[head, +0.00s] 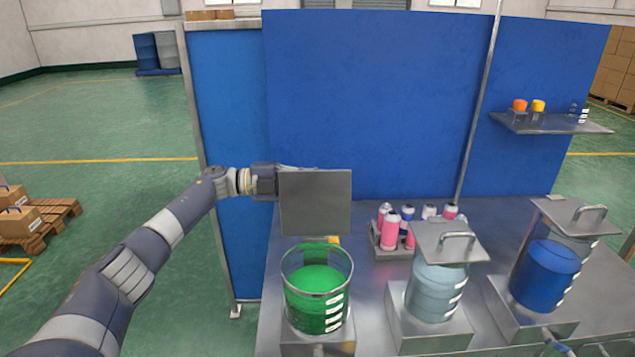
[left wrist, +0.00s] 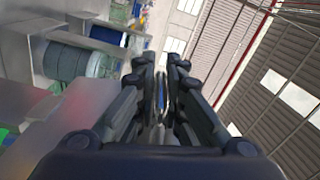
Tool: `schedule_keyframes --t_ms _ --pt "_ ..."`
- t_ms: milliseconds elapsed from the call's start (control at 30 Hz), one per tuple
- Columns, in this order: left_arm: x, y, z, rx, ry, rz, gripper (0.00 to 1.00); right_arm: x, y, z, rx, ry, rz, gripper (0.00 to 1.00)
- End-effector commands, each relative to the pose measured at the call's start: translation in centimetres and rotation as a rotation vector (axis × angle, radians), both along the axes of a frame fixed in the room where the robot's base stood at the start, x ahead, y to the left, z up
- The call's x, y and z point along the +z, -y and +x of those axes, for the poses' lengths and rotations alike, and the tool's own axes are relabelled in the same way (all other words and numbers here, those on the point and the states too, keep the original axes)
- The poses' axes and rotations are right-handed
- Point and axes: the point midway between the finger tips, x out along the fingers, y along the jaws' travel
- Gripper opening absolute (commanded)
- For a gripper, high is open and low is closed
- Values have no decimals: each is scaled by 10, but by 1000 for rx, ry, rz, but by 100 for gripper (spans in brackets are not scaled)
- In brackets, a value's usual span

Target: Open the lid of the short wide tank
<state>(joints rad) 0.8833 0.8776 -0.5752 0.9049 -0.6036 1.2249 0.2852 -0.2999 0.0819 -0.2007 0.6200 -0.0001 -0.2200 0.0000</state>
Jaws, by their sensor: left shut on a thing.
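The short wide tank (head: 318,290) is a clear round vessel with green liquid, at the front of the bench in the head view. Its top is open. Its square grey lid (head: 316,203) stands upright above and behind the rim, with its flat face toward the head camera. My left gripper (head: 280,180) reaches behind the lid from the left, and its fingertips are hidden there. In the left wrist view its fingers (left wrist: 161,78) are closed around a thin metal piece (left wrist: 162,98), which looks like the lid's handle. My right gripper is in neither view.
A pale grey-blue tank (head: 435,292) and a dark blue tank (head: 546,273), both with lids on, stand to the right. A blue partition (head: 370,100) rises behind the bench, and a shelf (head: 550,124) is at right.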

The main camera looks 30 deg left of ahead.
Motion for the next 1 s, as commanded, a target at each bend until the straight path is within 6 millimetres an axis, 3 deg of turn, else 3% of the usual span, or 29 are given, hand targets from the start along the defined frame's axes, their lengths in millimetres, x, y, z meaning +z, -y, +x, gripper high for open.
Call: schedule_keyframes --t_ms 267,300,367,767,1000 --pt "4 0 0 -1 4 -7 0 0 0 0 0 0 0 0" --pt "4 0 0 -1 4 -6 17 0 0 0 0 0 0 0" --pt "4 0 0 0 4 -6 30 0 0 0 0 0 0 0" --pt "1 -4 -2 1 0 -1 30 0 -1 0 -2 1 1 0" --pt "0 -39 -23 4 -1 -1 30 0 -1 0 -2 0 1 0"
